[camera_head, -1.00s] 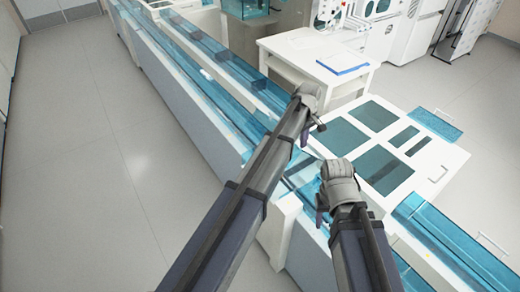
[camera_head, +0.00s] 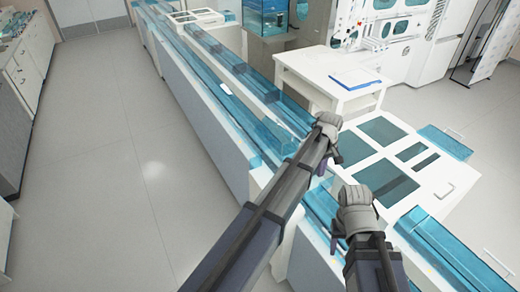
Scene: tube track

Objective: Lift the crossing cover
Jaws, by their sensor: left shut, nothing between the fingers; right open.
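Transparent blue covers (camera_head: 274,140) lie along the white tube track (camera_head: 205,115), which runs diagonally from the upper left towards the lower right. I cannot tell which piece is the crossing cover; my arms hide part of the track near the white cabinet. My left gripper (camera_head: 333,150) is shut and empty, over the track beside the cabinet. My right gripper (camera_head: 340,236) is open and empty, lower in the picture, over the track by the cabinet's near side. Its fingers are small and partly hidden, and contact with a cover cannot be made out.
The white cabinet (camera_head: 458,180) with dark blue windows stands right of the track. A white table (camera_head: 310,68) with a blue-edged clipboard (camera_head: 358,78) stands behind it. More covered track (camera_head: 445,250) continues at lower right. Open floor (camera_head: 110,160) lies left.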

